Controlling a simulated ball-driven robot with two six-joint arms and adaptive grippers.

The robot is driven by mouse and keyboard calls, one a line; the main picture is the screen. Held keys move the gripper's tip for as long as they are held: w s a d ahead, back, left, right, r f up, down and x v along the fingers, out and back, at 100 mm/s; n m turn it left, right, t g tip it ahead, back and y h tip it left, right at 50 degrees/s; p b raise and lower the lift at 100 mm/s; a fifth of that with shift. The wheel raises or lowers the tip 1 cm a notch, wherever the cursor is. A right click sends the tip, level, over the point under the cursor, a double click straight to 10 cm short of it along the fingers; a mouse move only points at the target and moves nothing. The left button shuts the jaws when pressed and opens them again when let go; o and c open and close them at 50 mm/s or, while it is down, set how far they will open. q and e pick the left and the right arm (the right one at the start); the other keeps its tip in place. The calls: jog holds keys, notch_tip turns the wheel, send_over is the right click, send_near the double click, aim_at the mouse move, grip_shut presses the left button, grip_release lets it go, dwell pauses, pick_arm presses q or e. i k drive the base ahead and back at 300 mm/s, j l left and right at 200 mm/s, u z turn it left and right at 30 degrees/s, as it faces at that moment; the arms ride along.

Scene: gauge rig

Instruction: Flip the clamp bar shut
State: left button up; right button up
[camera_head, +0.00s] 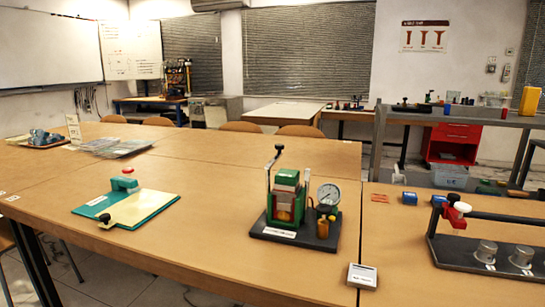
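The gauge rig stands on the wooden table at centre right in the head view, with a black base plate (322,238). On it are a green-and-red block (286,200), a round white-faced gauge (328,194) and a small brass-coloured cylinder (322,228). A thin metal bar (268,185) with a black knob (279,148) stands raised at the block's left side; it appears to be the clamp bar, upright rather than across the block. Neither of my grippers is in view.
A green-and-cream board (150,208) with a clamp-like fixture lies to the left. A small grey box (362,275) sits at the front edge. Bare tabletop (215,235) surrounds the rig.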

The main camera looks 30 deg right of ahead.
aim_at(279, 146)
jog(key=i+j+z, duration=0.35)
jog(key=i+j, duration=0.3)
jog(key=i+j+z, duration=0.35)
jog(key=i+j, duration=0.3)
jog(key=j, duration=0.2)
